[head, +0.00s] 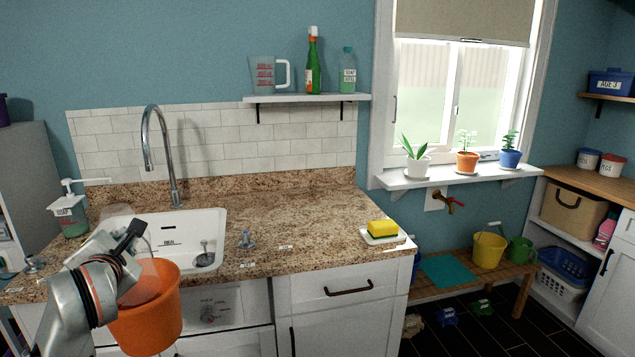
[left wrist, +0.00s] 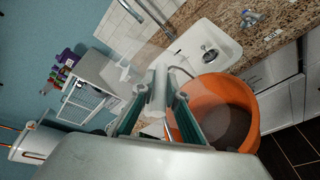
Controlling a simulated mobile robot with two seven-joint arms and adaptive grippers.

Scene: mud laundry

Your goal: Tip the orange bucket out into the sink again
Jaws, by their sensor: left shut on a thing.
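The orange bucket (head: 147,325) hangs at the front edge of the counter, just in front of the white sink (head: 205,222). It looks roughly upright, with its rim near counter height. My left gripper (head: 133,238) is above the bucket's rim and shut on its handle; the exact grip is partly hidden by the fingers. In the left wrist view the bucket (left wrist: 250,92) is right of my left gripper (left wrist: 158,88), with a dark grey-brown area inside. The sink basin (left wrist: 183,47) lies beyond it, with a dark drain. My right gripper is not in view.
A tall chrome faucet (head: 168,160) arches behind the sink. A green soap bottle (head: 70,215) stands left of it. A tap knob (head: 245,239) and a yellow sponge on a dish (head: 382,230) are to the right. The granite counter (head: 310,225) between them is mostly clear.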

